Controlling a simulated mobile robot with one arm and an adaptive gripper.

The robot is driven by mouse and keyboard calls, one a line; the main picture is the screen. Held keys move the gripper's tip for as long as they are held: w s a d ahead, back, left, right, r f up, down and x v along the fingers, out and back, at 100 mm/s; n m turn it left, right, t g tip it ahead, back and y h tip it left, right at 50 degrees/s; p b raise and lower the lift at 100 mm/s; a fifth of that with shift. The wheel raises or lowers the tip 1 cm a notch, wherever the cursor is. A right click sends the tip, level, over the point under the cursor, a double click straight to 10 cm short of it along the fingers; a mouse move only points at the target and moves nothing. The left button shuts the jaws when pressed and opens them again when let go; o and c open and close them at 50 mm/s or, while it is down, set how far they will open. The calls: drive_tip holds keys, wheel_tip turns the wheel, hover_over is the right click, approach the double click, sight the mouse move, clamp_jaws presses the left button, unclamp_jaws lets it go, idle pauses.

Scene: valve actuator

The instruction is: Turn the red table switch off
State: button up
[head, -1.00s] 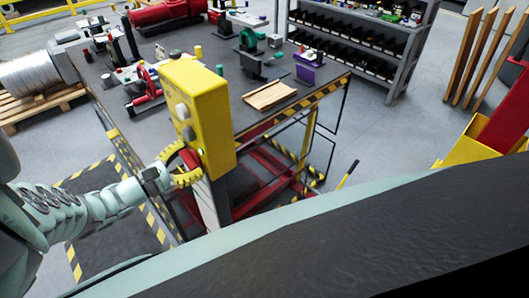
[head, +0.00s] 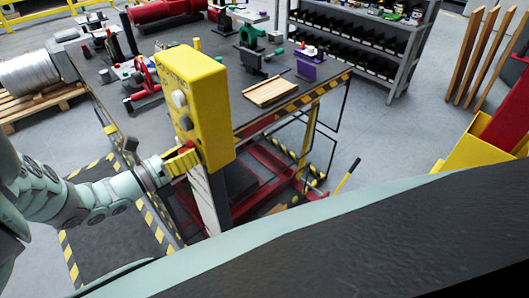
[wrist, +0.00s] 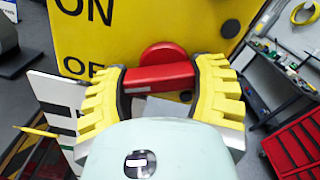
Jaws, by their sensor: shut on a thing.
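The yellow switch box (head: 205,110) stands at the near corner of the table. In the wrist view its yellow face (wrist: 130,30) shows the word ON, with OFF partly hidden below. The red switch (wrist: 158,78) has a round hub on the face and a bar lying roughly level in this view. My gripper (wrist: 158,88) has its ribbed yellow fingers on both ends of the bar and is shut on it. In the head view my gripper (head: 184,161) is against the box's lower left face and hides most of the switch.
The dark table (head: 225,90) behind the box holds tools and a wooden board (head: 269,92). A shelf rack (head: 360,50) stands behind it. A yellow-and-red bin (head: 480,150) is at the right.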

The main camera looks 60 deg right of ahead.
drive_tip(key=shift+s+n, duration=0.1)
drive_tip(key=shift+n, duration=1.1)
drive_tip(key=o, duration=1.2)
drive_tip(key=shift+a, duration=0.1)
drive_tip(key=v, duration=1.2)
